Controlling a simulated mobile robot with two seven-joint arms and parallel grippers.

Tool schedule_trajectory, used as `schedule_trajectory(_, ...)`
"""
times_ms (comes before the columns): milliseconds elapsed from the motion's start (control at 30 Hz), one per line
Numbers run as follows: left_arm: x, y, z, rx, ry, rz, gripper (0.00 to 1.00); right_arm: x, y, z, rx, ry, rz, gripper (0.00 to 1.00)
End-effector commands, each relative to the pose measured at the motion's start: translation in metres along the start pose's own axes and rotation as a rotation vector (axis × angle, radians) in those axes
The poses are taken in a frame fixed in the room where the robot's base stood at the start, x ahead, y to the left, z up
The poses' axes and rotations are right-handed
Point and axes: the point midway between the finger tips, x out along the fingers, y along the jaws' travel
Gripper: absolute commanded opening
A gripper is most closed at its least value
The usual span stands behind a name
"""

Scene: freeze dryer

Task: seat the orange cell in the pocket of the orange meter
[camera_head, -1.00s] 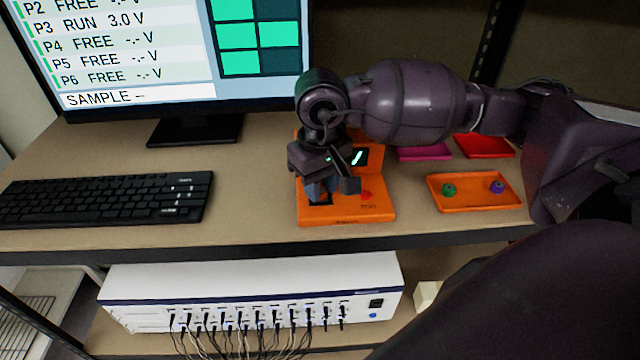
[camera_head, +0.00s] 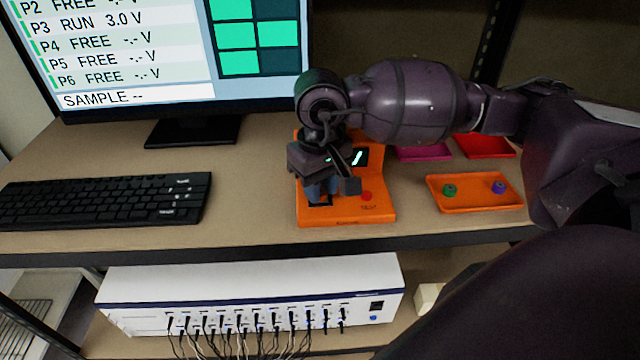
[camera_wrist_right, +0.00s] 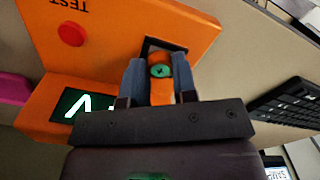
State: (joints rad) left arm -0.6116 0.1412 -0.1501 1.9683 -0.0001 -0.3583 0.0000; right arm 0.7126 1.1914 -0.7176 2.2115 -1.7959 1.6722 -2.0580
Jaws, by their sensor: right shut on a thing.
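The orange meter (camera_head: 378,212) sits on the bench with a red button, a small lit display and a dark square pocket (camera_wrist_right: 152,46). My right gripper (camera_head: 321,196) points down over the pocket at the meter's front left. In the right wrist view my right gripper (camera_wrist_right: 160,72) is shut on the orange cell (camera_wrist_right: 161,90), which has a green round mark with a dark cross. The cell is lined up with the pocket; its far end overlaps the opening, and I cannot tell how deep it sits. In the head view the fingers hide the cell. My left gripper is not in view.
An orange tray (camera_head: 474,206) at the right holds a green piece (camera_head: 450,190) and a purple piece (camera_head: 498,187). Magenta (camera_head: 424,154) and red (camera_head: 486,147) trays lie behind. A keyboard (camera_head: 105,200) and monitor (camera_head: 170,50) are at the left. Bare bench lies between keyboard and meter.

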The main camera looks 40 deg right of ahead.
Motion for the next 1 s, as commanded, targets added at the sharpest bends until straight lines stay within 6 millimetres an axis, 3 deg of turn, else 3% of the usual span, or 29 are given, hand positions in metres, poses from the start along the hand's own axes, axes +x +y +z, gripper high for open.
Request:
schedule_trajectory(833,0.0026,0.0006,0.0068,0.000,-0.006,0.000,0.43,-0.0031,-0.0003,-0.0001,0.000,0.000,0.000,0.13)
schedule_trajectory(867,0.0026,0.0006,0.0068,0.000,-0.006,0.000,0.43,-0.0031,-0.0002,-0.0001,0.000,0.000,0.000,0.31)
schedule_trajectory(1000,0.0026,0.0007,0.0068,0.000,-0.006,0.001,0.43,-0.0030,-0.0002,-0.0001,0.000,0.000,0.000,0.52)
